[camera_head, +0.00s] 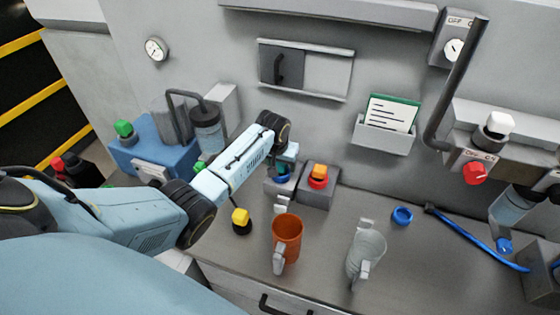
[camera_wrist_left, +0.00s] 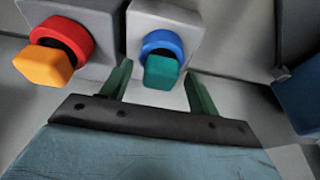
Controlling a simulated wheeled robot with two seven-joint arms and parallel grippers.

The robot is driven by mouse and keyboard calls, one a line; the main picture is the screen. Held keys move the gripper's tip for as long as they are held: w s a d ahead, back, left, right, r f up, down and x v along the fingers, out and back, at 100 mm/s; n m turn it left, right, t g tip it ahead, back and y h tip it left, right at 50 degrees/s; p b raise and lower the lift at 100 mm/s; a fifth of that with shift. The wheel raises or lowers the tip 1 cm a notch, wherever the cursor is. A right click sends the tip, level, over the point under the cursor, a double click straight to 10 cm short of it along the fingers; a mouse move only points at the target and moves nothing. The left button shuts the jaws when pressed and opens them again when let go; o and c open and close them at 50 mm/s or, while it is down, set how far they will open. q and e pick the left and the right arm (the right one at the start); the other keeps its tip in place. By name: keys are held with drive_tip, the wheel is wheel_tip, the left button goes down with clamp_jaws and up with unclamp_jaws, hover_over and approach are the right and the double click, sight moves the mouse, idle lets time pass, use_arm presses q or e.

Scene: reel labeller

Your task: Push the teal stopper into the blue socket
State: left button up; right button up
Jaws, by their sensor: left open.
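The blue socket (camera_wrist_left: 163,39) is a ring on the front of a light grey block (camera_wrist_left: 194,22). The teal stopper (camera_wrist_left: 162,72) sits at its opening and sticks out toward my left wrist camera; how deep it sits I cannot tell. My left gripper (camera_wrist_left: 158,70) is open, with its dark green fingers on either side of the stopper and a visible gap to each. In the head view my left gripper (camera_head: 287,152) is at the blue socket (camera_head: 281,175), partly covering it; the teal stopper is not clear there. My right gripper is not in view.
A red socket (camera_wrist_left: 76,34) with an orange stopper (camera_wrist_left: 43,67) is beside the blue one. The front counter between the mugs is clear.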

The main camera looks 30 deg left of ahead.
use_arm(q)
drive_tip(key=shift+s+r, duration=0.1)
drive_tip(key=shift+r, duration=0.45)
drive_tip(key=v, duration=1.2)
drive_tip(key=shift+p, duration=0.45)
